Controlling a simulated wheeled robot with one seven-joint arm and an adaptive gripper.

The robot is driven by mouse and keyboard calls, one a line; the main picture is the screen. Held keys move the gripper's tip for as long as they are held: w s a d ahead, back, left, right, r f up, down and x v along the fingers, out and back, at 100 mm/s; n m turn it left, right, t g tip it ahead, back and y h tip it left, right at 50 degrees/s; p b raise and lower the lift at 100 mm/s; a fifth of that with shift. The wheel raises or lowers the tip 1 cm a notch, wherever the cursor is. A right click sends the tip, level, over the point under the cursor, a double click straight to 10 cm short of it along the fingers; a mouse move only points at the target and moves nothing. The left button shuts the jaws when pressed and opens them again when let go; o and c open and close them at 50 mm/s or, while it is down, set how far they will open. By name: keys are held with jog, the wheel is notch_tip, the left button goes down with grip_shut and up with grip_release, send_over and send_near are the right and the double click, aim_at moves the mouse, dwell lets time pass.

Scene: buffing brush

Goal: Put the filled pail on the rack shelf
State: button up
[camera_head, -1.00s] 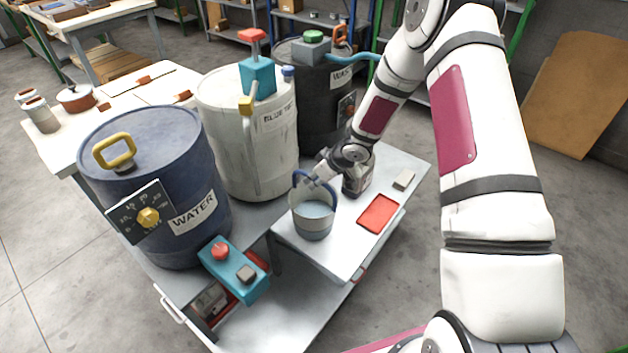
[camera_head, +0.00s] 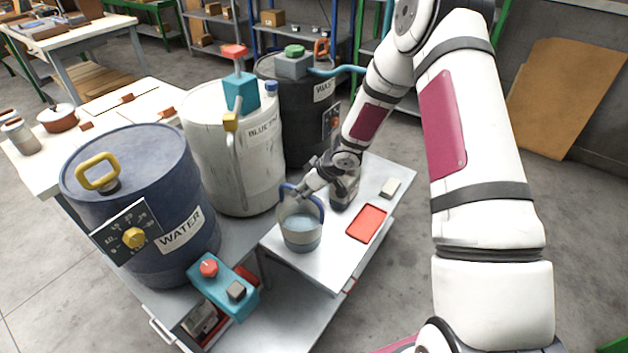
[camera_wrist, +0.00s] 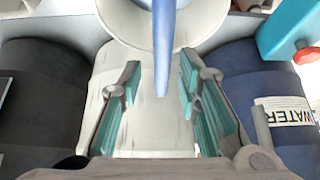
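The grey pail (camera_head: 301,238) stands upright on the white cart top. Bluish contents show inside it. Its blue handle (camera_head: 318,203) is raised, and in the wrist view the handle (camera_wrist: 163,50) hangs between the two fingers. My gripper (camera_head: 299,191) is at the top of the handle. In the wrist view its teal-padded fingers (camera_wrist: 159,85) are spread, with a gap on both sides of the handle. Metal shelves (camera_head: 215,25) stand at the back, and I cannot tell which one is the rack shelf.
A blue WATER drum (camera_head: 140,200), a white drum (camera_head: 235,150) and a black drum (camera_head: 300,110) stand left of and behind the pail. A red tray (camera_head: 366,223) and a small beige block (camera_head: 390,188) lie right of it. Open floor lies to the right.

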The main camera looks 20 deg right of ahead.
jog(key=s+d+r+m+t+h+p, duration=0.1)
jog(key=s+d+r+h, duration=0.2)
jog(key=r, duration=0.8)
jog(key=s+d+r+m+h+p, duration=0.15)
jog(key=d+r, duration=0.35)
jog(key=r, duration=0.6)
jog(key=s+d+r+m+h, duration=0.2)
jog(key=s+r+h, duration=0.1)
jog(key=s+r, duration=0.8)
jog(key=s+a+r+m+g+y, duration=0.1)
jog(key=s+a, duration=0.4)
jog(key=s, duration=0.7)
jog(key=s+a+r+m+g+y, duration=0.1)
jog(key=s+a+r, duration=0.3)
jog(key=s, duration=0.9)
jog(key=shift+a+r+m+g+y, duration=0.2)
jog(key=shift+a+m+g+y, duration=0.15)
jog(key=shift+y, duration=0.5)
jog(key=shift+r+p, duration=0.8)
